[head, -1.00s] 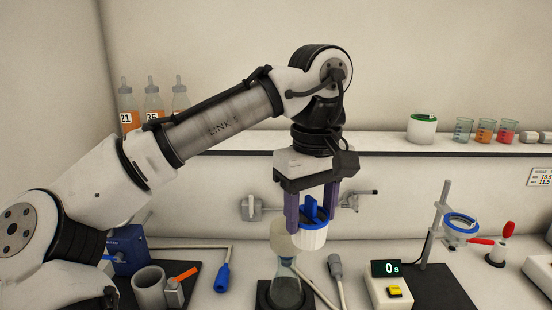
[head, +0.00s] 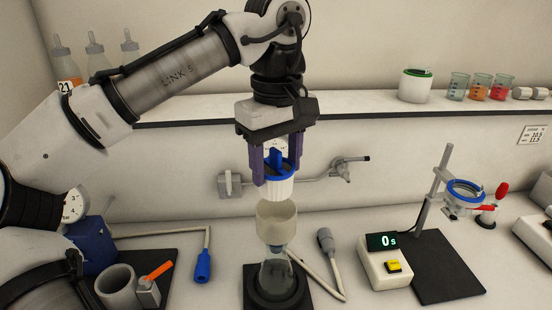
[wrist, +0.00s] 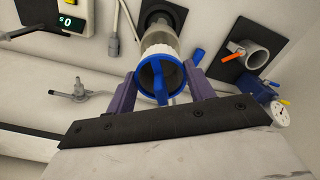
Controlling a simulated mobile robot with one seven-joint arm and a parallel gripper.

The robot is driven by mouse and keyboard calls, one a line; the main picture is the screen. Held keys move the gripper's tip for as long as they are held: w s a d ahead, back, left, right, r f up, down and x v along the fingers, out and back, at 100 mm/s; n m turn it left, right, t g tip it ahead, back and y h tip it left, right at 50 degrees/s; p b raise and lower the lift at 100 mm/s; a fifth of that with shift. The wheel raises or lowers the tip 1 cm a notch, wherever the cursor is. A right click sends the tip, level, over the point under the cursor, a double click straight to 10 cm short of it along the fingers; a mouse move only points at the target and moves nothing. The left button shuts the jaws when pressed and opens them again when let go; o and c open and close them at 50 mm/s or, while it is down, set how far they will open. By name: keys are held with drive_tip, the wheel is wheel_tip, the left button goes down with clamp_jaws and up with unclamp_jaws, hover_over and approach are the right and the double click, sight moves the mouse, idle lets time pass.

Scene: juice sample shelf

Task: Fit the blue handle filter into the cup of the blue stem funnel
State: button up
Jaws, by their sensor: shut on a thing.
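The blue handle filter is a white ribbed cup (head: 279,188) with a blue rim and an upright blue handle. My gripper (head: 277,176) is shut on it, with a purple finger on each side. The filter hangs upright just above the pale cup of the funnel (head: 277,219), with a small gap in the head view. The funnel sits in a clear flask (head: 277,274). In the wrist view the blue-rimmed filter (wrist: 161,78) is between the fingers (wrist: 162,72) and hides most of the funnel cup; part of the flask area shows beyond it.
The flask stands on a dark base (head: 250,290). A grey tool (head: 325,240) lies to its right, and a timer (head: 385,262) stands farther right beside a ring stand (head: 432,200). A blue-ended rod (head: 203,265) and a grey mug (head: 117,287) are left.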

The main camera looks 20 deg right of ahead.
sight(277, 168)
wheel_tip(277, 168, down, 3)
drive_tip(key=b, duration=0.2)
drive_tip(key=shift+f+b, duration=0.15)
drive_tip(key=shift+b, duration=0.15)
drive_tip(key=shift+r, duration=0.25)
drive_tip(key=shift+p, duration=0.4)
drive_tip(key=shift+s+p, duration=0.1)
drive_tip(key=shift+p, duration=0.2)
drive_tip(key=shift+f+b, duration=0.75)
drive_tip(key=shift+f, duration=1.4)
idle(0.3)
drive_tip(key=shift+r, duration=0.1)
drive_tip(key=shift+r+p, duration=1.85)
drive_tip(key=shift+p, duration=0.2)
drive_tip(key=shift+f, duration=1.6)
